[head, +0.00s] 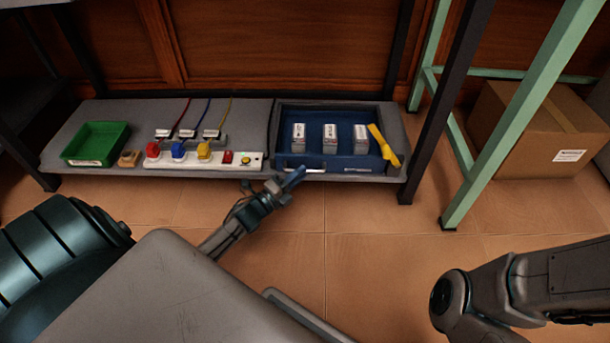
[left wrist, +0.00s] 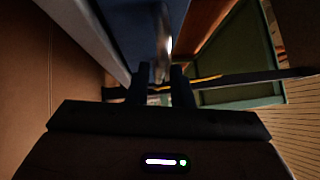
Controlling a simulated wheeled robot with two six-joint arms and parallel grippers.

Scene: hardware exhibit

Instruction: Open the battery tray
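The battery tray (head: 363,171) is a dark blue drawer in the right part of the low grey shelf, its front about level with the shelf's front edge. Three pale batteries (head: 330,138) stand in it. A light bar handle (head: 312,169) is on its front, left of a white label. My left gripper (head: 294,178) is at the handle's left end. In the left wrist view its two dark fingers (left wrist: 161,73) are apart, with the shiny handle (left wrist: 163,45) in line with the gap; contact is unclear. My right gripper is out of view.
A yellow strap-like object (head: 382,145) lies at the tray's right side. Left of the tray are a power strip (head: 215,161) with coloured plugs and a green bin (head: 97,142). A black leg (head: 440,105) and mint-green legs (head: 520,110) stand at right. Floor in front is clear.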

